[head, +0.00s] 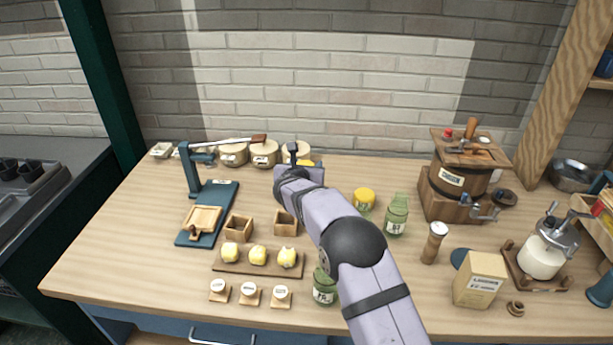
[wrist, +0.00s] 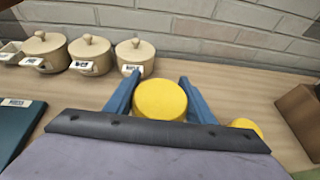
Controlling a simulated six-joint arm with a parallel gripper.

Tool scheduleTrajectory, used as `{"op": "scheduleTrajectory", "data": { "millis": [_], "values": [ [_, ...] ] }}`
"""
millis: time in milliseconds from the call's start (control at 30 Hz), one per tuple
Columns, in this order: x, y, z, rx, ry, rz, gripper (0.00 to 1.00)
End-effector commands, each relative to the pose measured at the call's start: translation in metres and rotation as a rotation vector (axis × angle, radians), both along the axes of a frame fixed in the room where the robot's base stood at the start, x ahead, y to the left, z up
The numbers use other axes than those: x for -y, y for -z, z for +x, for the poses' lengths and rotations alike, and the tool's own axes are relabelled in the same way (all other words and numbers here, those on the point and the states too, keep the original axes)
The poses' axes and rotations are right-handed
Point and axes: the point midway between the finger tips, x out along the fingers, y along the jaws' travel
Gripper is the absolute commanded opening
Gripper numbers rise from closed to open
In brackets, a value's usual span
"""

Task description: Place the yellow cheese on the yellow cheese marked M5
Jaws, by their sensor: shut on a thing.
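My gripper (wrist: 160,78) has its two blue fingers on either side of a yellow cheese (wrist: 160,98), a round flat-topped block, and is shut on it. In the head view the held cheese (head: 309,164) shows only in part behind my arm, near the back of the table. I cannot tell whether it is clear of the table. The other yellow cheese (head: 364,196) stands to the right of my gripper, with a small white label on its front that is hard to read. In the wrist view this cheese (wrist: 246,125) shows partly, at the right behind my gripper's body.
Lidded pots (head: 264,153) stand along the back wall, left of my gripper. A green jar (head: 397,216) stands just right of the labelled cheese, with a wooden churn (head: 454,185) beyond. A blue press (head: 208,212) is at left. The table between the two cheeses looks clear.

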Motion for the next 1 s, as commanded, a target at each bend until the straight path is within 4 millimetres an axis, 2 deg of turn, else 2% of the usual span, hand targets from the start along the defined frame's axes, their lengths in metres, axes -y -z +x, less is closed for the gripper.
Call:
{"op": "scheduleTrajectory", "data": {
  "millis": [300,833,867,900,933,1000],
  "values": [
    [0.0,0.032,0.0,-0.001,0.0,-0.003,0.23],
    [0.0,0.041,0.0,0.001,0.0,0.0,0.23],
    [0.0,0.041,0.0,0.0,0.0,-0.001,0.52],
    [0.0,0.04,0.0,0.0,0.0,-0.001,0.61],
    [0.0,0.04,0.0,0.0,0.0,-0.001,0.68],
    [0.0,0.04,0.0,-0.001,0.0,-0.001,0.68]
  ]
}}
